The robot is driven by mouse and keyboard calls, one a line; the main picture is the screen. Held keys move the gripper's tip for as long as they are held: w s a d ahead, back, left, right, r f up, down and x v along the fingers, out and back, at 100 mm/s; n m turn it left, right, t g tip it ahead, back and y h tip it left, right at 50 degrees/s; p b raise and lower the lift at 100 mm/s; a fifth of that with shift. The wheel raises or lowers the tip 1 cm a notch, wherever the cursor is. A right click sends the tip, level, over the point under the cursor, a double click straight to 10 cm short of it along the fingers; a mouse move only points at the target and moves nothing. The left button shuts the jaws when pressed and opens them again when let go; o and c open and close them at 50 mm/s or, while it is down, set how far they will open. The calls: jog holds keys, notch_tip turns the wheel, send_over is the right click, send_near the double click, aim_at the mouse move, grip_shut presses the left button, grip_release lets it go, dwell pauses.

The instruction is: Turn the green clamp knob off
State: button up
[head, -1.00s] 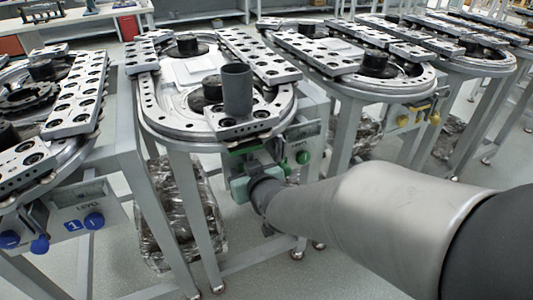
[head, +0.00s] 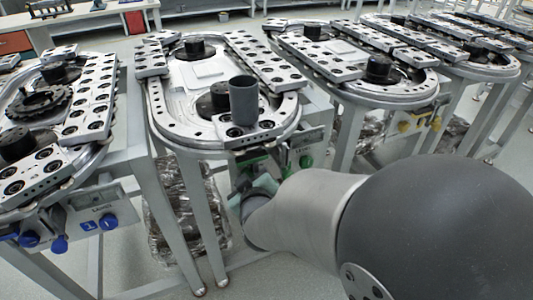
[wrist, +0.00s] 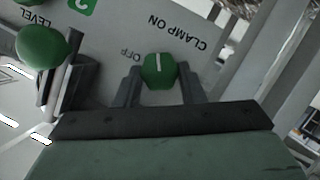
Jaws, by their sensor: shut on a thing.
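The green clamp knob (wrist: 160,71) is in the middle of the wrist view, on a grey panel. Its white mark stands nearly upright in the picture, between the "OFF" label (wrist: 131,54) at its left and the "CLAMP ON" label (wrist: 179,31) at its upper right. My gripper (wrist: 160,84) is shut on this knob, with one dark finger on each side. In the head view my arm and the table hide the clamp knob and the fingertips.
A round green lever knob (wrist: 42,47) by the "LEVEL" label stands close to the left of my gripper. A ring track table (head: 180,120) with a grey cup (head: 243,100) on it is above the panel. Table legs (head: 204,220) stand close to my arm.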

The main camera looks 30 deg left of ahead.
jog(key=n+t+p, duration=0.1)
jog(key=n, duration=0.2)
jog(key=n+t+p, duration=0.1)
jog(key=n+t, duration=0.1)
jog(key=n, duration=0.1)
jog(key=f+n+t+p, duration=0.1)
jog(key=n, duration=0.2)
jog(key=shift+s+a+t, duration=0.2)
jog(key=shift+t, duration=0.2)
dwell(0.5)
jog(key=o, duration=1)
